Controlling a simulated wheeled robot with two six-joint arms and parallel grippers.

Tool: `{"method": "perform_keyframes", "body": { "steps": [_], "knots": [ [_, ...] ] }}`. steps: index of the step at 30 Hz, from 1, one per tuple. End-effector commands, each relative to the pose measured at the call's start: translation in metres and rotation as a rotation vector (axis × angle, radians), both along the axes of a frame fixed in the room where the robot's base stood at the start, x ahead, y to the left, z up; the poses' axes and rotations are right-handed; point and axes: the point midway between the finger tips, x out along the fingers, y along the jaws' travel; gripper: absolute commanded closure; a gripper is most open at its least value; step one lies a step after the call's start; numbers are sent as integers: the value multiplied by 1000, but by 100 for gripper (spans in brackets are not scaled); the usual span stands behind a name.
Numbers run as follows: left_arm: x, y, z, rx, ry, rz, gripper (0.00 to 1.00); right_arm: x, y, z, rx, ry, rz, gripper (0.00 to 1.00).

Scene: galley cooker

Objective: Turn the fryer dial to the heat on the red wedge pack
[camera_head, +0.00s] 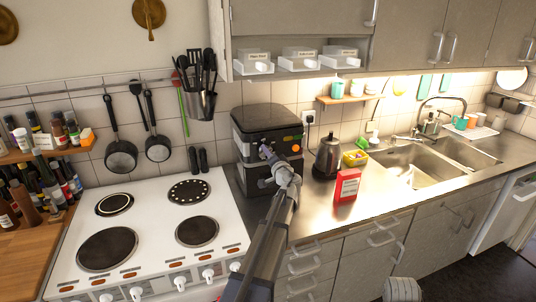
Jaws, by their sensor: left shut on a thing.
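The fryer (265,117) is a dark, boxy appliance with a black lid, on the steel counter right of the white cooker. My left gripper (267,158) is at its front face, with the arm reaching up from the bottom middle. It is shut on the fryer dial, which the gripper hides; the dial's setting cannot be read. An orange spot (296,148) shows on the fryer front, right of the gripper. The red wedge pack (347,184) stands upright near the counter's front edge, right of my arm. Its white print is too small to read.
A dark kettle (327,156) and a small yellow-green box (355,158) stand behind the red pack. The white cooker (150,225) is left of my arm. Sinks (425,168) are at right. Utensils hang in a holder (200,105) above left of the fryer.

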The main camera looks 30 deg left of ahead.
Motion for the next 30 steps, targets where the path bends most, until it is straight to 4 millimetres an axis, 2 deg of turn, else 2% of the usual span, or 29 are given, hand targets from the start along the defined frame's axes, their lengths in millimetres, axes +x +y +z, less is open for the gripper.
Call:
{"method": "perform_keyframes", "body": {
  "steps": [21, 22, 25, 30],
  "knots": [
    [0, 0, 0, 44, 52, 1, 100, 0, 0, 0, 0, 0, 0, 50],
    [0, 0, 0, 44, 52, 1, 56, 0, 0, 0, 0, 0, 0, 50],
    [0, 0, 0, 44, 52, 1, 45, 0, 0, 0, 0, 0, 0, 50],
    [0, 0, 0, 44, 52, 0, 44, 0, 0, 0, 0, 0, 0, 50]
  ]
}}
